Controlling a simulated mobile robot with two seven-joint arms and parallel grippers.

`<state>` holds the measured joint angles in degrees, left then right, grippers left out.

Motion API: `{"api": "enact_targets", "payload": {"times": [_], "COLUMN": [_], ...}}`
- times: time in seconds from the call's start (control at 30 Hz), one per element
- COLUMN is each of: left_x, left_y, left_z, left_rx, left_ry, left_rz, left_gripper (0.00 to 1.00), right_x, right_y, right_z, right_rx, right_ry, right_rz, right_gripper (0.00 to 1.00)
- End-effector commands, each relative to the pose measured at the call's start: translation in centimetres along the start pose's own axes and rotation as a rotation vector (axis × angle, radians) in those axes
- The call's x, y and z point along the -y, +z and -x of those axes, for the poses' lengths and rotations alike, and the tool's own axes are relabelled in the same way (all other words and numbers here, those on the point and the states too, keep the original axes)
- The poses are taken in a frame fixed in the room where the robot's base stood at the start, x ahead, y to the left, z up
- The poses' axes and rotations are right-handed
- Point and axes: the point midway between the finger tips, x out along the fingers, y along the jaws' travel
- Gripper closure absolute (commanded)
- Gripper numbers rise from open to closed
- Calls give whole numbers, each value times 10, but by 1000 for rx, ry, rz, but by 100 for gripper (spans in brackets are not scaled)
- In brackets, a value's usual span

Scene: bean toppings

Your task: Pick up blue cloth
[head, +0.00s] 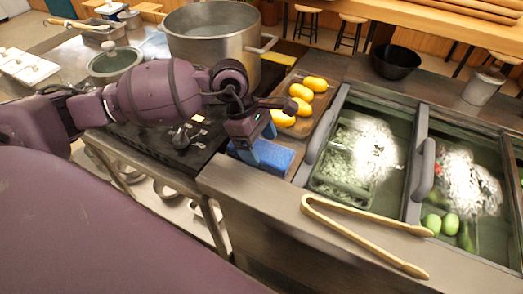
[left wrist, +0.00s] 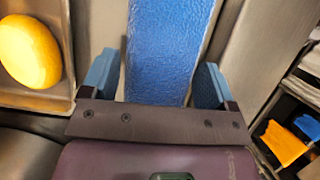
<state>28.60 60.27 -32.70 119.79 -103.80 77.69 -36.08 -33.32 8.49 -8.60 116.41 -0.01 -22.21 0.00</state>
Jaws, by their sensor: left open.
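The blue cloth (head: 270,158) lies as a flat blue block on the metal counter, just left of the sunken bins. My left gripper (head: 262,148) is right over it in the head view and hides part of it. In the left wrist view the cloth (left wrist: 168,45) runs between the two blue fingertips of the left gripper (left wrist: 157,82). The fingers are open, one on each side of the cloth, with a small gap showing beside it. I cannot tell how far the fingertips are above the counter. My right gripper is not in view.
A tray (head: 296,128) with several yellow items (head: 303,92) sits just behind the cloth. Wooden tongs (head: 365,238) lie to the right across the counter front. A large pot (head: 212,32) and the stove (head: 150,140) are to the left. A black bowl (head: 396,61) stands at the back.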

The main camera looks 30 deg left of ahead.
Motion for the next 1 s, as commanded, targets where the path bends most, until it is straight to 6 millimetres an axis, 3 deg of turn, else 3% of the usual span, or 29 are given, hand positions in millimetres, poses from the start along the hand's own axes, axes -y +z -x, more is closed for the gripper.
{"api": "enact_targets", "payload": {"times": [0.3,0.5,0.77,1.0], "left_x": [0,0,0,-1], "left_y": [0,0,1,12], "left_z": [-4,-4,-2,26], "left_rx": [-1,-1,-1,-1], "left_ry": [1,1,2,6], "left_rz": [0,0,0,-3], "left_gripper": [21,50,50,50], "right_x": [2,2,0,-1], "right_y": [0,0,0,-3], "right_z": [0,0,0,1], "right_rx": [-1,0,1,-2], "right_ry": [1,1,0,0], "right_rz": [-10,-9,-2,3], "right_gripper": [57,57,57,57]}}
